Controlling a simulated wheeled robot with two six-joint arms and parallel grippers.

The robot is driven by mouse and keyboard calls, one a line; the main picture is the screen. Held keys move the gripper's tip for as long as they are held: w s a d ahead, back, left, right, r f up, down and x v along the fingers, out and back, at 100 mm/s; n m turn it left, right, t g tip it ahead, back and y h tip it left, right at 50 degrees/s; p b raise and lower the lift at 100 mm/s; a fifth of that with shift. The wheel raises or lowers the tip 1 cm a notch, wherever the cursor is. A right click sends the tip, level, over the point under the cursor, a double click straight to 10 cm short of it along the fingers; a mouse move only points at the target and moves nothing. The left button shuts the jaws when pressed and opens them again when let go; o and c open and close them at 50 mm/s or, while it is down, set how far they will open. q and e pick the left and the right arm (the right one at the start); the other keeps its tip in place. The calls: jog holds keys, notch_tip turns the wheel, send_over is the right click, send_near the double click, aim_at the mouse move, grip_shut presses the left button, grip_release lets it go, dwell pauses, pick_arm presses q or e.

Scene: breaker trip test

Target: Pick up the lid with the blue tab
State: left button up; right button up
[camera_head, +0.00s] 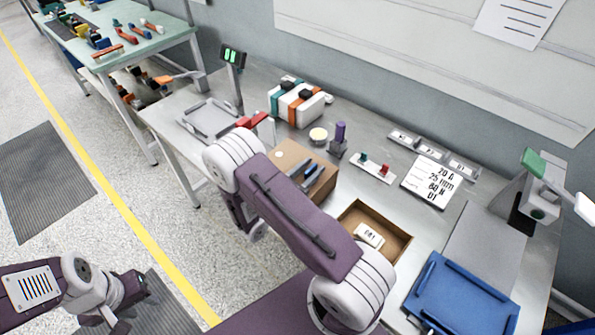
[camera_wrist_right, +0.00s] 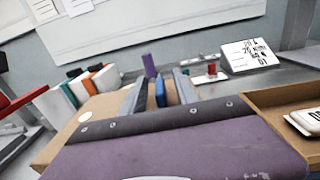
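I cannot make out for certain a lid with a blue tab.
An open brown box (camera_head: 402,239) holds a white labelled block (camera_head: 369,235). A blue tray (camera_head: 447,292) is at front right. White cases with orange and teal bands (camera_head: 298,103), a purple post (camera_head: 340,133) and a green-topped device (camera_head: 540,190) stand on the bench.

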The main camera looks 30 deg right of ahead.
grip_shut()
dwell(1.4)
